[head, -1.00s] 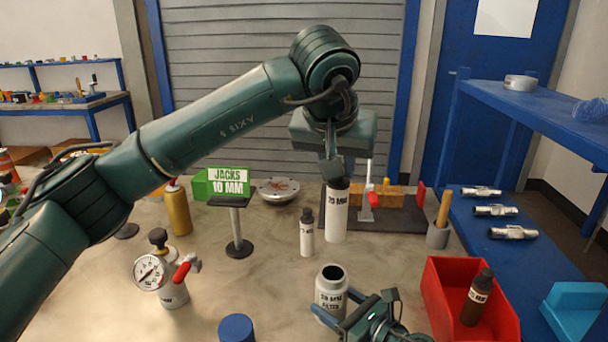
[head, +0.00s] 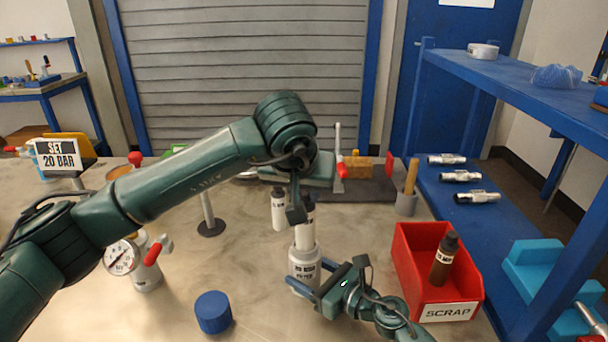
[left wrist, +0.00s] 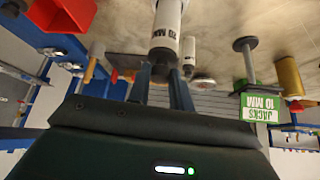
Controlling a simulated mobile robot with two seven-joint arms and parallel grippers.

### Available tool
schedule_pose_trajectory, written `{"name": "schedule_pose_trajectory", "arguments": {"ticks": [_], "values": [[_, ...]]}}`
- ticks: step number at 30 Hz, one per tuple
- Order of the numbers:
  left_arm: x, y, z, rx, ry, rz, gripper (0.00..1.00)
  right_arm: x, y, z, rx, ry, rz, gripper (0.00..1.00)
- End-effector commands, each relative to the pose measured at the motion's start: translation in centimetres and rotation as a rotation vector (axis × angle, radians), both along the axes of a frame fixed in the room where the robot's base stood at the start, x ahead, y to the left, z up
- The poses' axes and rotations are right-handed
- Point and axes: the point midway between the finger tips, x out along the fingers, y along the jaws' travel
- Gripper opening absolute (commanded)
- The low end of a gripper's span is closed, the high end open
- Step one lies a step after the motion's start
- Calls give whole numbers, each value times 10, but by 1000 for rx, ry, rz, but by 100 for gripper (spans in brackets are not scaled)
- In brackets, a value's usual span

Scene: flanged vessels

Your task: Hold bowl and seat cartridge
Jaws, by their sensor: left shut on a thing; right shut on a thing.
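The white cartridge (head: 305,234) with a dark top stands upright over the bowl (head: 304,266), a white jar with a printed label. The cartridge's lower end is hidden by the bowl's mouth, so its depth cannot be told. My left gripper (head: 298,203) is shut on the cartridge's dark top. The left wrist view shows the cartridge (left wrist: 166,32), labelled 20 MM, between the fingertips (left wrist: 164,68). My right gripper (head: 313,279) is shut on the bowl, its fingers on either side, with the bowl on the table.
A smaller white bottle (head: 278,210) stands just behind the cartridge. A blue cylinder (head: 213,312) is at front left, and a gauge (head: 121,257) farther left. A red scrap bin (head: 434,270) with a dark bottle is close on the right.

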Motion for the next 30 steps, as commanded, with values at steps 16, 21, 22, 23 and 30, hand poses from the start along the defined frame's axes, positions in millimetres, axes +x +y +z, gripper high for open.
{"name": "schedule_pose_trajectory", "arguments": {"ticks": [16, 21, 22, 23, 30], "values": [[0, 0, -10, 1, 0, -1, 24, 0, 0, 0, 0, 0, 0, 45], [0, 0, -10, 0, 0, 0, 38, 0, 0, 0, 0, 0, 0, 45], [0, 0, -10, 0, 0, 0, 41, 0, 0, 0, 0, 0, 0, 45], [0, 0, -10, 0, 0, 0, 43, 0, 0, 0, 0, 0, 0, 45], [0, 0, -10, 1, 0, -1, 47, 0, 0, 0, 0, 0, 0, 45]]}}
